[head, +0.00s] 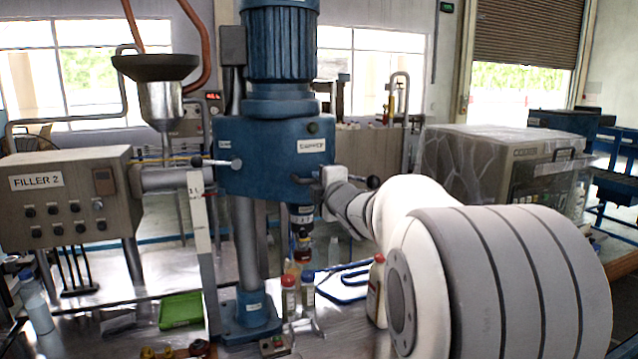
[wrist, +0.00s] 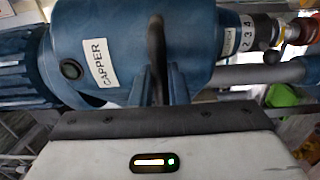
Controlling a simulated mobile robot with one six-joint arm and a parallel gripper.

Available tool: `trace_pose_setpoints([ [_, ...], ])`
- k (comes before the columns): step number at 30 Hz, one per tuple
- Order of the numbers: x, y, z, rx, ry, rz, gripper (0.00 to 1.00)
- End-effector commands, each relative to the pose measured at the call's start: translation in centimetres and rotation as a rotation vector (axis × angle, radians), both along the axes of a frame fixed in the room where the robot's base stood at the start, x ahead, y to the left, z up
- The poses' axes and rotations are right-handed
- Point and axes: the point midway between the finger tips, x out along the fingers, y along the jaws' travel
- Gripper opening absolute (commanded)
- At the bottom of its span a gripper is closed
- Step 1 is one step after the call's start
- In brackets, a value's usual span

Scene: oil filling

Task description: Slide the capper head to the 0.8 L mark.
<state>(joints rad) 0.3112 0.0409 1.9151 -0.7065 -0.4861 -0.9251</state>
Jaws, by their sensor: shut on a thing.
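The blue capper head (head: 262,160) sits high on its grey column (head: 246,245), under a blue motor. It also fills the upper wrist view (wrist: 195,45), where it lies sideways. A white upright scale strip (head: 199,235) stands left of the column, with a "1 L" label near its top; its lower marks are too small to read. My gripper (head: 325,180) is at the head's right side, shut on a dark handle (wrist: 156,45). The grip itself is partly hidden.
A grey FILLER 2 box (head: 70,205) stands at left, with a steel funnel (head: 158,95) behind. Red-capped bottles (head: 289,298), a green tray (head: 181,310) and a blue frame (head: 343,284) sit on the table below. My arm covers the right side.

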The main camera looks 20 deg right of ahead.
Motion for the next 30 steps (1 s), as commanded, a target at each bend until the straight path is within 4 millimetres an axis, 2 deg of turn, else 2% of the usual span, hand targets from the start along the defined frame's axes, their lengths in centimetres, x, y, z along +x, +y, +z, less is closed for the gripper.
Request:
trace_pose_setpoints([
  [30,0.00,0.01,-0.80,0.000,0.001,0.000,0.00],
])
